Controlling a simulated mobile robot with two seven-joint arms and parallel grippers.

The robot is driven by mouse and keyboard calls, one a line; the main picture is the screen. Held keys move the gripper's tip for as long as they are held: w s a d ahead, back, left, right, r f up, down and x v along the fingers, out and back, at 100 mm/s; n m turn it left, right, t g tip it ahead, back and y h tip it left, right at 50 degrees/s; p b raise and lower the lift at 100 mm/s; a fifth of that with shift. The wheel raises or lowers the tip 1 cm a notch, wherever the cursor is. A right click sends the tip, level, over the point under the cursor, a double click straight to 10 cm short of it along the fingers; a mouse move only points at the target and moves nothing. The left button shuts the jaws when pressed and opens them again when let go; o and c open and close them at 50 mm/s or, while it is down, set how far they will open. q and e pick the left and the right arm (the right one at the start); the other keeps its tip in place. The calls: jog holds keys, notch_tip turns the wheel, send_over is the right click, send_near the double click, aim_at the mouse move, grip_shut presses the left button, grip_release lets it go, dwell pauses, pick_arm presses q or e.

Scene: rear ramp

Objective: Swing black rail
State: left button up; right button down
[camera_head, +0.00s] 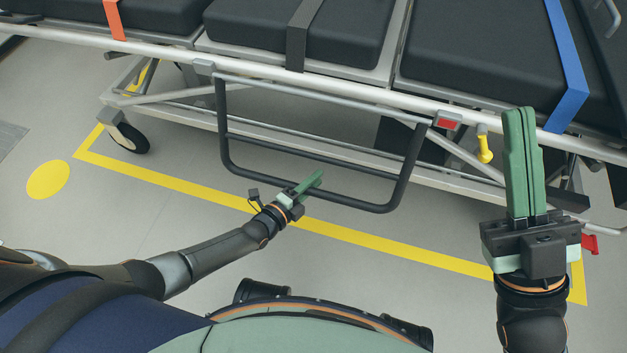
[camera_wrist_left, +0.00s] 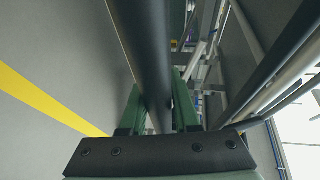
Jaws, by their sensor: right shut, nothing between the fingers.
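The black rail (camera_head: 385,208) is a U-shaped tube frame that hangs down and outward from the near side of the stretcher. My left gripper (camera_head: 312,182) is at its lower bar, near the middle. In the left wrist view the black rail (camera_wrist_left: 148,45) runs between the two green fingers (camera_wrist_left: 160,110) and fills the gap between them, so the gripper looks shut on it. The exact finger contact is partly hidden. My right gripper (camera_head: 522,160) is shut and empty, its green fingers together and pointing up, right of the rail and in front of the stretcher.
The stretcher (camera_head: 300,88) has black cushions and orange, black and blue straps. A red button (camera_head: 447,124) and yellow handle (camera_head: 485,150) sit on its side, right of the rail. A caster wheel (camera_head: 129,139) stands at left. A yellow floor line (camera_head: 180,186) crosses clear grey floor.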

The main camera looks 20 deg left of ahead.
pick_arm(q)
grip_shut()
dwell(0.9)
